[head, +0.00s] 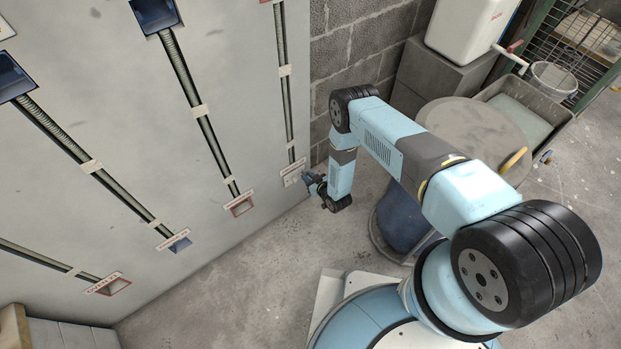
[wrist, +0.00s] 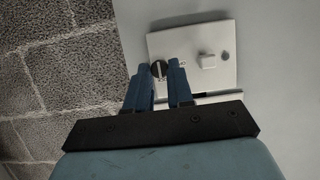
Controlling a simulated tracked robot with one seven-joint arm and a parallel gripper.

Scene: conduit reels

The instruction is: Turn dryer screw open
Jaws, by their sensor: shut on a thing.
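The dryer screw (wrist: 159,68) is a small dark round head with a pale slot, set on the left part of a white wall plate (wrist: 222,66). Faint lettering shows beside it, too small to read. My gripper (wrist: 160,75) has its two blue fingers on either side of the screw and is shut on it.
Conduits (head: 189,84) run down the pale wall panel to labelled openings (head: 240,206). A white tank (head: 470,35) and a grey trough (head: 530,115) are behind. Floor below the panel is clear.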

